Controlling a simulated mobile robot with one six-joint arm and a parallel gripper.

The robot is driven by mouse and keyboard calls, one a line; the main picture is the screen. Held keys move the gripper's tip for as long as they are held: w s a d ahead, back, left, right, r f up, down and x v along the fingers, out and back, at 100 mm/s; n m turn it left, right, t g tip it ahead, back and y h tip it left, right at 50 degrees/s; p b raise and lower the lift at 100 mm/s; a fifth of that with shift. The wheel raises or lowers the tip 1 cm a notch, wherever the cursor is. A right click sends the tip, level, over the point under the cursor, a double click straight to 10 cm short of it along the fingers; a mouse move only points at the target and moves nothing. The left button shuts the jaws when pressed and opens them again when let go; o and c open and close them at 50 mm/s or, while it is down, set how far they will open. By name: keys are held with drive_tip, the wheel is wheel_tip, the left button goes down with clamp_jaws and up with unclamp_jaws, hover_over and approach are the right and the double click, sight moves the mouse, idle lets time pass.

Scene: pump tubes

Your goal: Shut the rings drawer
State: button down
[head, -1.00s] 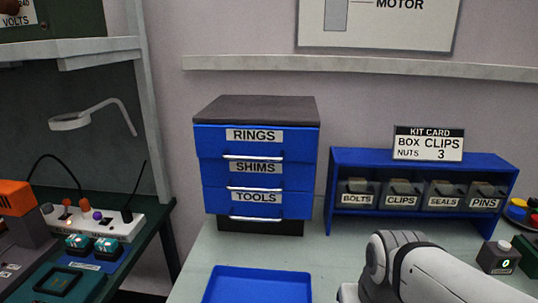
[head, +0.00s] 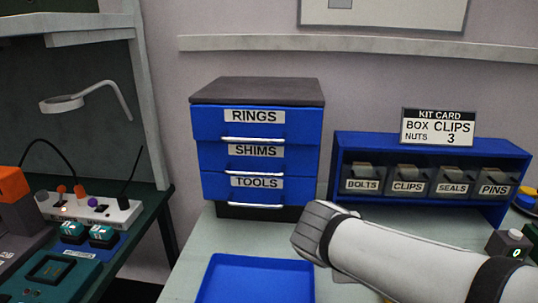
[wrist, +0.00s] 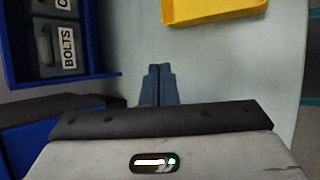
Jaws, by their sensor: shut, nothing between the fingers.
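The rings drawer (head: 252,122) is the top blue front of the drawer cabinet (head: 258,90), with a silver handle along its lower edge. Its front seems to stand slightly forward of the drawers below; how far it is out is hard to tell. My gripper's fingers (wrist: 158,86) are shut and empty in the wrist view, over the pale worktop. In the head view my wrist is right of and below the cabinet's lower corner, apart from the rings drawer, and the fingers are hidden. A dark-topped blue shape at lower left of the wrist view appears to be the cabinet.
The shims (head: 256,152) and tools (head: 257,184) drawers sit below. A blue bin rack (head: 430,147) with labelled bins and a kit card (head: 437,128) stands right. A blue tray (head: 257,263) lies in front. A yellow tray (wrist: 212,10) shows in the wrist view.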

sight(260, 112)
drive_tip(key=w+a+r+n+t+y+b, duration=0.1)
drive_tip(key=w+a+r+n+t+y, duration=0.15)
drive_tip(key=a+r+n+t, duration=0.55)
drive_tip(key=w+a+r+n+t+y+b, duration=0.25)
drive_tip(key=a+r+n, duration=0.25)
drive_tip(key=a+n, duration=0.65)
drive_tip(key=shift+t, duration=0.45)
drive_tip(key=w, duration=1.3)
drive_tip(key=shift+w+p, duration=0.15)
drive_tip(key=shift+p, duration=0.25)
drive_tip(key=shift+f, duration=0.1)
drive_tip(key=shift+w+r+b, duration=0.2)
drive_tip(key=shift+w+b, duration=0.3)
drive_tip(key=shift+w, duration=0.3)
drive_tip(key=shift+s, duration=0.1)
